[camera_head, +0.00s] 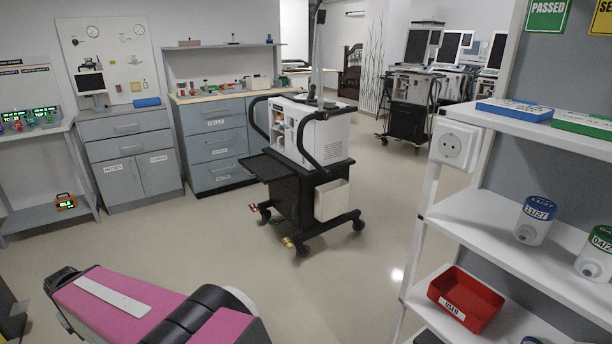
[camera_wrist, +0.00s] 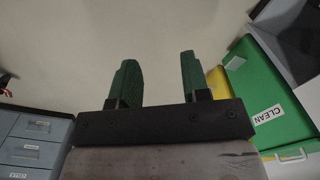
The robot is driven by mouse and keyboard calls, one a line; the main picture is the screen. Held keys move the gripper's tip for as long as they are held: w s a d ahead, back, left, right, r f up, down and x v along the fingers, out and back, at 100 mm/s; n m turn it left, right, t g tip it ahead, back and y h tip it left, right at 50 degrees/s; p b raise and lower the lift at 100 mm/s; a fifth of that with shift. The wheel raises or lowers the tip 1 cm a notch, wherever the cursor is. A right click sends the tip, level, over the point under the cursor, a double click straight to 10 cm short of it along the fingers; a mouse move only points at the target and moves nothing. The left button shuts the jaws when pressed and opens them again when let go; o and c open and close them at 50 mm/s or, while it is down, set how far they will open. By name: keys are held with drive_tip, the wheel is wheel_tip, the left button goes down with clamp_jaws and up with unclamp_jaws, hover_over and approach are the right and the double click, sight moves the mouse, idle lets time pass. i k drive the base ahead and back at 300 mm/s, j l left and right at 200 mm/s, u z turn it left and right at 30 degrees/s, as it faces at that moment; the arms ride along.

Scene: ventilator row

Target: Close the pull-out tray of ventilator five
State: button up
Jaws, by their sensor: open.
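A ventilator (camera_head: 315,135) on a black wheeled cart stands in the middle of the room in the head view. A flat black pull-out tray (camera_head: 264,166) sticks out from the cart's left side. No number that marks this ventilator as five can be read. More ventilators (camera_head: 412,85) stand in a row at the back right. My gripper (camera_wrist: 158,85) shows in the wrist view with its two green fingers wide apart and nothing between them. It is not seen in the head view, and the tray is not seen in the wrist view.
Grey drawer cabinets (camera_head: 213,140) line the back wall. A white shelf unit (camera_head: 470,213) with a red bin (camera_head: 465,300) stands close on the right. My pink arm covers the lower left. Open floor (camera_head: 180,235) lies before the cart. A green CLEAN box (camera_wrist: 262,95) shows in the wrist view.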

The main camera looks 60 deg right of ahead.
sight(266, 170)
drive_tip(key=j+z, duration=0.1)
drive_tip(key=z, duration=0.35)
drive_tip(key=j+z, duration=0.1)
drive_tip(key=z, duration=0.35)
drive_tip(key=j+z, duration=0.15)
drive_tip(key=z, duration=0.3)
drive_tip(key=j+z, duration=0.1)
drive_tip(key=z, duration=0.35)
drive_tip(key=i+j, duration=0.15)
drive_tip(key=i+j+u, duration=0.1)
drive_tip(key=i, duration=0.2)
drive_tip(key=i+j+u, duration=0.1)
drive_tip(key=i+j, duration=0.1)
drive_tip(key=i, duration=0.1)
